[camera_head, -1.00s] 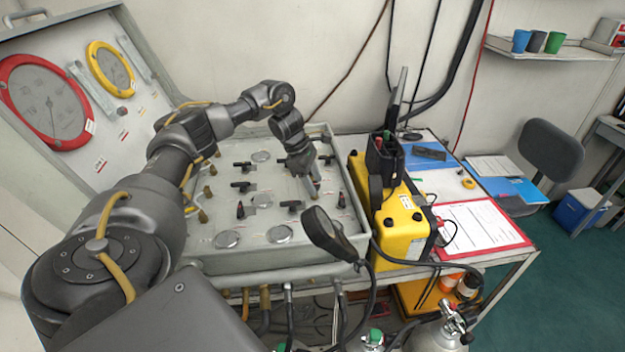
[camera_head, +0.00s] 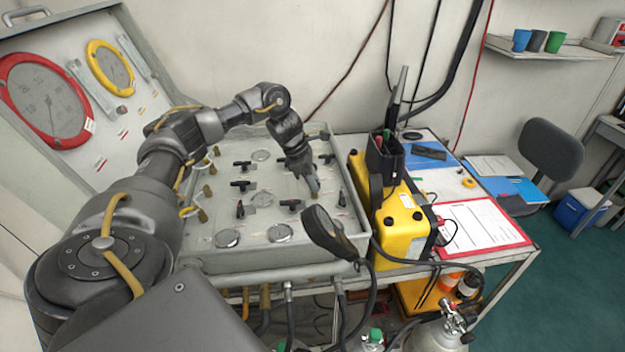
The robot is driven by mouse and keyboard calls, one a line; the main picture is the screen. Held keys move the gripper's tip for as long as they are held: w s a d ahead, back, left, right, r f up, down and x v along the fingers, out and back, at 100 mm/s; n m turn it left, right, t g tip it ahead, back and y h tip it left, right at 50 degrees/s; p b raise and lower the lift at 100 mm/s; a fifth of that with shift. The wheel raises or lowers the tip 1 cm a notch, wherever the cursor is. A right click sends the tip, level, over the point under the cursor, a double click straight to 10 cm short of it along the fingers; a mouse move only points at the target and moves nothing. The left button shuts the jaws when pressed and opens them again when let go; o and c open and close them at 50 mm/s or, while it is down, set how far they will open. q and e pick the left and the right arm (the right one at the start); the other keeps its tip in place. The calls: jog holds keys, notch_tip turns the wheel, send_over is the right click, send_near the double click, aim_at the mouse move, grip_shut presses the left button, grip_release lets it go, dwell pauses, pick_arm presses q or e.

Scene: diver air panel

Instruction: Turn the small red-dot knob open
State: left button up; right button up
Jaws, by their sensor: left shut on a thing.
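The open grey air panel (camera_head: 218,262) lies on the table with rows of small knobs and black handles on its face. My left gripper (camera_head: 314,190) reaches down onto the right part of this face. Its fingers are shut on a small knob there, which they mostly hide. I cannot make out a red dot on the held knob. A small dark fitting with a red mark (camera_head: 341,199) stands just right of the fingers, apart from them. My right gripper is not in view.
The raised lid carries a red-rimmed gauge (camera_head: 44,102) and a yellow-rimmed gauge (camera_head: 109,66). A yellow case (camera_head: 398,225) stands close to the panel's right side. A black handset-like object (camera_head: 332,236) rises at the panel's front right corner.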

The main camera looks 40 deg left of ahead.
pick_arm(q)
jog(key=n+t, duration=0.1)
jog(key=n, duration=0.1)
jog(key=shift+r+n+y, duration=0.1)
jog(key=shift+n+y, duration=0.3)
jog(key=n+y, duration=0.1)
jog(key=n, duration=0.1)
jog(key=shift+d+n+p, duration=0.1)
jog(key=shift+n+p, duration=0.25)
jog(key=shift+n, duration=0.05)
jog(key=n+y+p, duration=0.1)
jog(key=n, duration=0.2)
jog(key=shift+d+r+t+p, duration=0.1)
jog(key=shift+r+t+p, duration=0.05)
jog(key=shift+t+p, duration=0.15)
jog(key=shift+n+y+p, duration=0.6)
jog(key=shift+n+p, duration=0.1)
jog(key=shift+n, duration=0.6)
jog(key=o, duration=0.9)
jog(key=shift+f, duration=0.2)
jog(key=shift+o, duration=0.2)
